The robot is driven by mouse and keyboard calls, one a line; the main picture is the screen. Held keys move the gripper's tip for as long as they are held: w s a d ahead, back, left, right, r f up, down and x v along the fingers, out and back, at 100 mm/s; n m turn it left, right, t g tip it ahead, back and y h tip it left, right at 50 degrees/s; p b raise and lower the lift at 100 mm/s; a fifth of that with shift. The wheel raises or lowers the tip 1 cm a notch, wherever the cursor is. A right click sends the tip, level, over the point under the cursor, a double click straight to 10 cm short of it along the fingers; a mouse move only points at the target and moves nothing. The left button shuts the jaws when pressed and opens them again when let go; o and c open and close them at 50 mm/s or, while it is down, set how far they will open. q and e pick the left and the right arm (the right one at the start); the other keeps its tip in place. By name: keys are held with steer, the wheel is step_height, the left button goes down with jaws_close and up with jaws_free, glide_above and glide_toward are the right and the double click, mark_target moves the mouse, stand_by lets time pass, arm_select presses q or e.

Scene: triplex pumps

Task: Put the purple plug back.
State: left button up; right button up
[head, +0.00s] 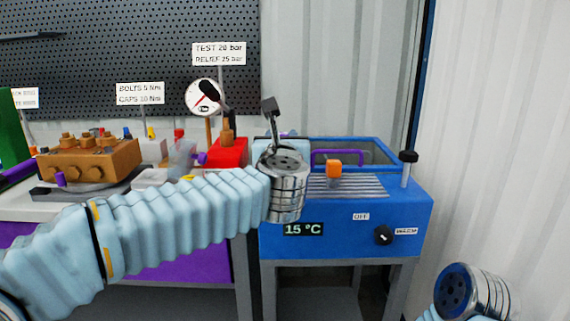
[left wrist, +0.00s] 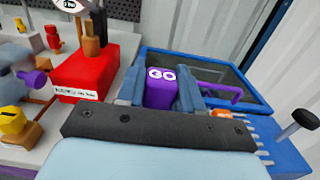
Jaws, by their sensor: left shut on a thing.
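The plug's lower end is hidden behind the dark gripper body. In the head view my left gripper (head: 269,130) is at the left end of the blue bath, mostly hidden by my own wrist, and the plug cannot be made out there. Only my right wrist shows at the lower right; its fingers are out of view.
The blue bath (head: 340,235) reads 15 °C and has a purple handle (head: 338,153) inside. A red block (left wrist: 84,80) stands left of the gripper. An orange pump block (head: 90,162) and small parts crowd the bench at left. A pale wall closes the right side.

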arm_select(q)
steer(key=w+f, duration=0.2)
steer(key=shift+w+d+f, duration=0.1)
steer(key=shift+d+f, duration=0.1)
steer(key=shift+f, duration=0.2)
steer(key=shift+w+f, duration=0.15)
steer(key=shift+f, duration=0.8)
steer(key=shift+w+f, duration=0.15)
steer(key=shift+f, duration=0.75)
steer(key=shift+f+b, duration=0.2)
steer(key=shift+b, duration=0.25)
steer(key=o, duration=1)
steer(key=shift+o, duration=0.2)
